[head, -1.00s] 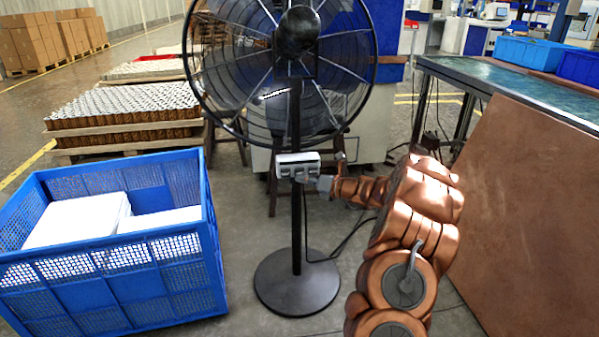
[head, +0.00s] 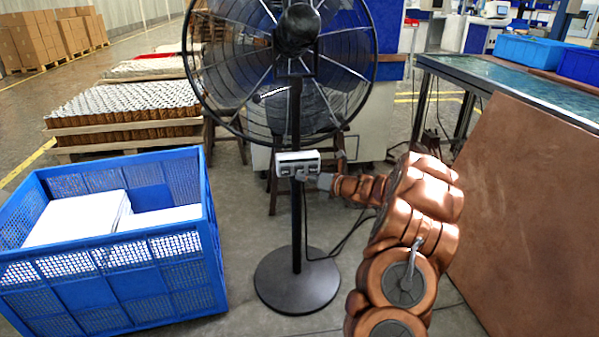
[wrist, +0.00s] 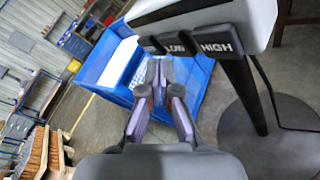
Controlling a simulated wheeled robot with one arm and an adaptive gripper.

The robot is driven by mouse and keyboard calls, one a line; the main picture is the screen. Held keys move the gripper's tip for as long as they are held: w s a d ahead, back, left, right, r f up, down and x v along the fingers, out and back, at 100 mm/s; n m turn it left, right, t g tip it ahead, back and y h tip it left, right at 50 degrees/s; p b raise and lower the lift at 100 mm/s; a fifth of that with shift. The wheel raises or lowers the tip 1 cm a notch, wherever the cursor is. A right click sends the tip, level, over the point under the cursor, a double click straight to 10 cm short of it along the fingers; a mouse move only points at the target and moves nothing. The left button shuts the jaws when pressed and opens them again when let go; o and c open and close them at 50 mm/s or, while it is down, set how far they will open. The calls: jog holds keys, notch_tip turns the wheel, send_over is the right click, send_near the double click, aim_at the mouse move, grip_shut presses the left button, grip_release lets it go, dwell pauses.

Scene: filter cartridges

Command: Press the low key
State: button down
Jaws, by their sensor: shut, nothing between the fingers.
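The fan's pale control box (head: 297,157) is mounted on the black pole in the head view. In the wrist view its underside carries dark keys: the LOW key (wrist: 181,44) in the middle, the HIGH key (wrist: 216,41) to its right, and another key (wrist: 152,45) to its left whose label is unclear. My gripper (head: 308,178) is just below the box in the head view. In the wrist view my gripper (wrist: 159,72) is shut and empty, its tips just below the LOW key and the left key. I cannot tell whether they touch a key.
The black fan (head: 297,30) stands on a round base (head: 297,283) with a cable on the floor. A blue crate (head: 110,285) with white blocks stands to the left. A brown panel (head: 530,210) leans at the right.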

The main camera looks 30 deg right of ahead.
jog(key=shift+w+r+p, duration=0.1)
jog(key=shift+w+p, duration=0.05)
jog(key=shift+p, duration=0.3)
jog(key=shift+w+d+p, duration=0.15)
jog(key=shift+w+p, duration=0.05)
jog(key=shift+p, duration=0.25)
jog(key=shift+w+d+p, duration=0.15)
jog(key=shift+w+p, duration=0.2)
jog(key=shift+p, duration=0.25)
dwell(0.9)
jog(key=shift+s, duration=0.1)
dwell(0.3)
jog(key=shift+s+a, duration=0.35)
jog(key=shift+s, duration=0.3)
jog(key=shift+s+a+p, duration=0.15)
jog(key=shift+s+a, duration=0.15)
jog(key=shift+s, duration=0.45)
jog(key=shift+s+a+p, duration=0.15)
jog(key=shift+s+a, duration=0.2)
jog(key=shift+s, duration=0.45)
jog(key=shift+s+a+p, duration=0.15)
jog(key=shift+s+a, duration=0.15)
jog(key=shift+s, duration=0.45)
